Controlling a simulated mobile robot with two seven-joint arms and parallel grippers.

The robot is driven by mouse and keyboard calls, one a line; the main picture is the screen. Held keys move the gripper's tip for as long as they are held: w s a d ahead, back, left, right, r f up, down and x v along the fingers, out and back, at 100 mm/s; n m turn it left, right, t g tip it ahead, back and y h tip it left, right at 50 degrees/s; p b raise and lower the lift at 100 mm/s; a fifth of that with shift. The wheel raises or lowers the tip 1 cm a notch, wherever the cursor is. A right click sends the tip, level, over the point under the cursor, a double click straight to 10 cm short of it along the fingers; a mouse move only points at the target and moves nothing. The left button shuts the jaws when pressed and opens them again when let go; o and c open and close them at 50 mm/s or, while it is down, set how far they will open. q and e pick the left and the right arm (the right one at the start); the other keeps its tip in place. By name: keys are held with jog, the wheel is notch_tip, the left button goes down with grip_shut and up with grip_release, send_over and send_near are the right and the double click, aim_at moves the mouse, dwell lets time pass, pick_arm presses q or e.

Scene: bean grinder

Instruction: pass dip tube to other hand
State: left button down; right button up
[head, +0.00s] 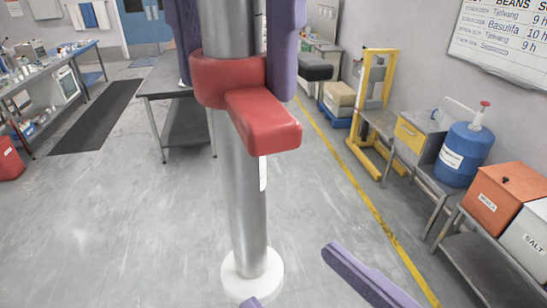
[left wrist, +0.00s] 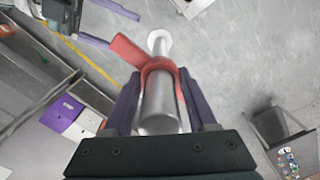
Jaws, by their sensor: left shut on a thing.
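The dip tube (head: 244,205) is a long grey metal pipe with a red collar and side handle (head: 262,118) and a white disc at its lower end. It hangs roughly upright in the head view. My left gripper (head: 235,88) has purple fingers either side of the tube at the collar and is shut on it. The tube also shows between these fingers in the left wrist view (left wrist: 160,102). My right gripper (left wrist: 124,30) is open and empty, beside the lower part of the tube and apart from it. In the head view its purple fingers show at the bottom edge.
A blue drum (head: 463,155), an orange box (head: 497,192) and a white salt box (head: 530,240) stand on low tables at right. A yellow lifter (head: 372,120) stands behind them. A grey table (head: 165,78) is at back left. The floor between is clear.

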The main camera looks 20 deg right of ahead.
aim_at(243, 169)
jog(key=shift+t, duration=0.3)
jog(key=x, duration=0.7)
jog(key=r+x, duration=0.1)
jog(key=x, duration=0.3)
jog(key=shift+w+a, duration=0.2)
jog(key=shift+a, duration=0.15)
pick_arm(q)
jog(key=shift+d, duration=0.1)
pick_arm(e)
jog(key=shift+a, duration=0.1)
grip_shut()
jog(key=shift+s, duration=0.1)
pick_arm(q)
jog(key=shift+c, duration=0.6)
grip_release()
